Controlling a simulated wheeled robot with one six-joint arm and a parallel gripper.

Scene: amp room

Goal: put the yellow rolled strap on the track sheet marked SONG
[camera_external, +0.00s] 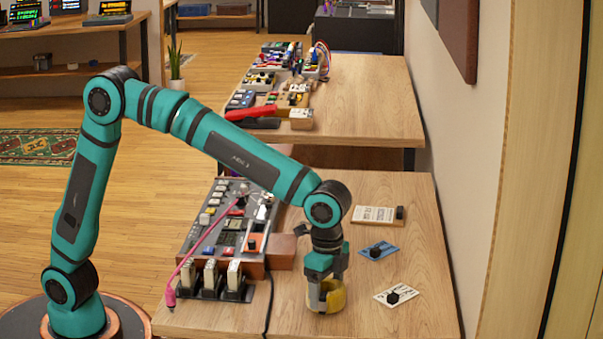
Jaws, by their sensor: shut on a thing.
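The yellow rolled strap (336,299) is between the fingers of my gripper (324,288), which points straight down and is shut on it. The strap is at or just above the near table top; I cannot tell if it touches. Three sheets or cards lie to its right, each with a small black object on it: a white one (383,298) nearest, a blue one (370,254) behind it, and a larger cream one (371,213) farther back. Their print is too small to read, so I cannot tell which is marked SONG.
A mixing console (196,236) with a pink cable stands left of my gripper, with several upright white-topped pieces (211,274) in a black holder in front. A brown block (282,252) sits beside the console. A second table (366,100) with gear stands behind.

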